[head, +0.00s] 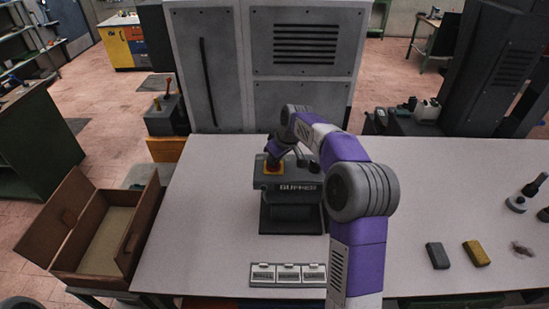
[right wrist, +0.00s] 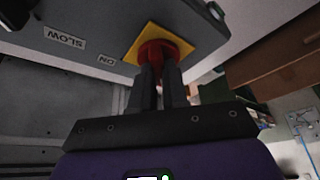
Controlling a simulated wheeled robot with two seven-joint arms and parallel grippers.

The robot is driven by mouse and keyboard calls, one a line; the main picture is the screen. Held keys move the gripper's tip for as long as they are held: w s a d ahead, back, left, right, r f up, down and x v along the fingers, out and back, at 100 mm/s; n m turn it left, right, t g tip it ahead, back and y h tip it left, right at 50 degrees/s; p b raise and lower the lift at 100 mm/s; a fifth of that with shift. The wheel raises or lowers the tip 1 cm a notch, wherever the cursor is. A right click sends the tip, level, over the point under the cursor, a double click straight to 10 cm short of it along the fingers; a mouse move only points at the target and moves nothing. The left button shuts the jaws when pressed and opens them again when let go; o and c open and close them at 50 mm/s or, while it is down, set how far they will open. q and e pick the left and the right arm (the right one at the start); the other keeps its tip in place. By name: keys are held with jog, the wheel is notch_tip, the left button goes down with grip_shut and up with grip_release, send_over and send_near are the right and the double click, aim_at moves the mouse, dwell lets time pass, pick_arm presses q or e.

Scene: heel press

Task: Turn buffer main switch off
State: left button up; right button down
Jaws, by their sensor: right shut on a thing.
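The buffer control box (head: 290,187) is grey, is marked BUFFER and stands on a dark stand on the table. Its main switch is a red knob (right wrist: 163,50) on a yellow plate (right wrist: 183,39); in the head view the yellow plate (head: 267,169) shows at the box's left end, and the knob is mostly hidden by my gripper. My right gripper (right wrist: 161,72) is shut on the red knob, with a finger on each side of it. The labels SLOW and ON show upside down on the box in the right wrist view. My left gripper is in neither view.
An open wooden box (head: 105,232) stands at the table's left edge. A labelled panel (head: 288,274) lies in front of the stand. A dark block (head: 437,256) and a yellow block (head: 476,253) lie at right. A grey cabinet (head: 215,60) stands behind. The table's left part is clear.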

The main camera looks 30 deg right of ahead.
jog(key=shift+r, duration=0.15)
jog(key=c, duration=1.1)
grip_release()
jog(key=shift+c, duration=0.2)
jog(key=v, duration=0.7)
jog(key=shift+s+r, duration=0.2)
jog(key=shift+d, duration=0.1)
